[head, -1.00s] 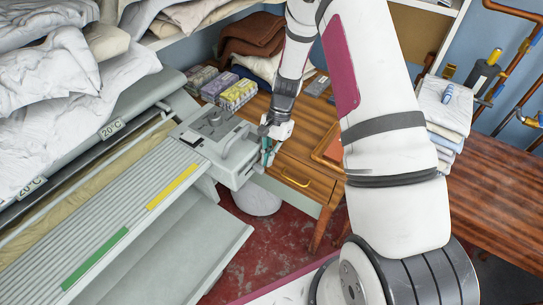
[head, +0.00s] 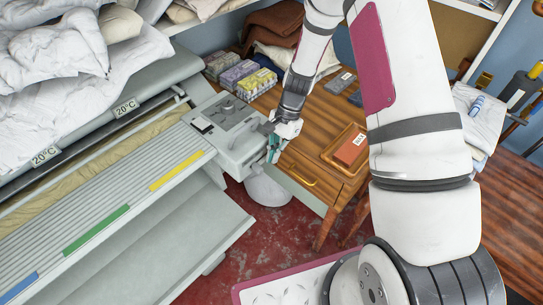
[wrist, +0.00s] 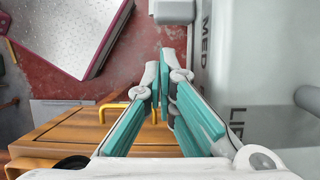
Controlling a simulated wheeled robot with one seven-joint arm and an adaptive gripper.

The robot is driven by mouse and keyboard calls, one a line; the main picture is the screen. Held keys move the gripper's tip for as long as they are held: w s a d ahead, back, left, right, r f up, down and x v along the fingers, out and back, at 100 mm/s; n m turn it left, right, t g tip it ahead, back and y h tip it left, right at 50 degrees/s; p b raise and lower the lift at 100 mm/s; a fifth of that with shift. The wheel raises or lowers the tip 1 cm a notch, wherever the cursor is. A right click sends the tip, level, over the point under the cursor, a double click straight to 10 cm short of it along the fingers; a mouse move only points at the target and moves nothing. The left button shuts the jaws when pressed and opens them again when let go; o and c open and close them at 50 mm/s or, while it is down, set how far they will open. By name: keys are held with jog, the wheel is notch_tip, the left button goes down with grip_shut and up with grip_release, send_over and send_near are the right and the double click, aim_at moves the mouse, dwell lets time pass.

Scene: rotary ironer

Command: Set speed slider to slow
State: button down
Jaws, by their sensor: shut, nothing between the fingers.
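The rotary ironer's grey control box (head: 228,122) stands at the right end of the ironer in the head view. My gripper (head: 273,152) is beside the box's right end, with its teal fingers pointing down. In the wrist view the box's pale face (wrist: 250,60) fills the right side, with a "MED" label (wrist: 206,38) and a partly hidden "LIF" label (wrist: 237,120). My gripper (wrist: 162,85) is shut and empty, just left of this face; contact cannot be told. I cannot make out the speed slider or its setting clearly.
A grey block (wrist: 173,10) juts in beyond the fingertips. Red floor (head: 290,235) is open in front.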

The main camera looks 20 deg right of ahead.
jog(key=d+r+n+t+h+b, duration=0.1)
jog(key=d+r+n, duration=0.25)
jog(key=r, duration=1.65)
jog(key=s+r+n+t+h, duration=0.1)
jog(key=s+r+n+t, duration=0.2)
jog(key=s+r, duration=0.4)
jog(key=s+r+n+t+h, duration=0.1)
jog(key=s+r+n+t, duration=0.2)
jog(key=s, duration=1.1)
jog(key=shift+d+r+n+h, duration=0.45)
jog(key=shift+r+n, duration=0.7)
jog(key=shift+r, duration=1.25)
